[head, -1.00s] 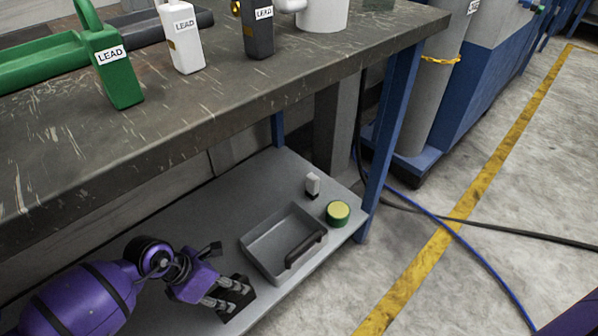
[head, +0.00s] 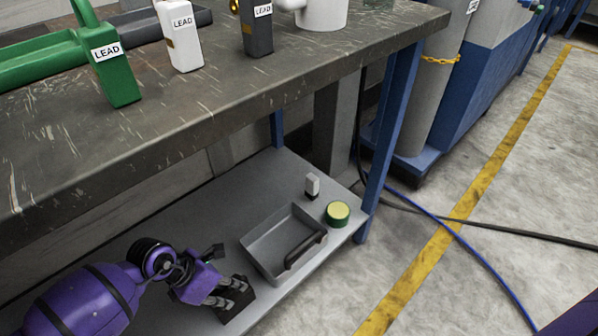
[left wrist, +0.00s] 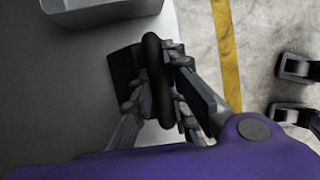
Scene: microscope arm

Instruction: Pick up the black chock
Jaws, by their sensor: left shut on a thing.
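The black chock (head: 238,300) is at the front edge of the grey lower shelf, just left of the grey tray. It also shows in the left wrist view (left wrist: 124,66), with a thick rounded black handle. My left gripper (head: 232,289) reaches down to it from the left. In the left wrist view its fingers (left wrist: 158,92) lie on both sides of the handle and are shut on it. I cannot tell whether the chock is clear of the shelf. My right gripper (left wrist: 294,90) shows at the right of the left wrist view, its two fingers apart and empty.
The grey tray (head: 262,238) with a dark handle is right of the chock. A green and yellow round tin (head: 338,213) and a small white-grey block (head: 312,186) stand behind it. The workbench top (head: 200,115) overhangs the shelf. Open floor lies right.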

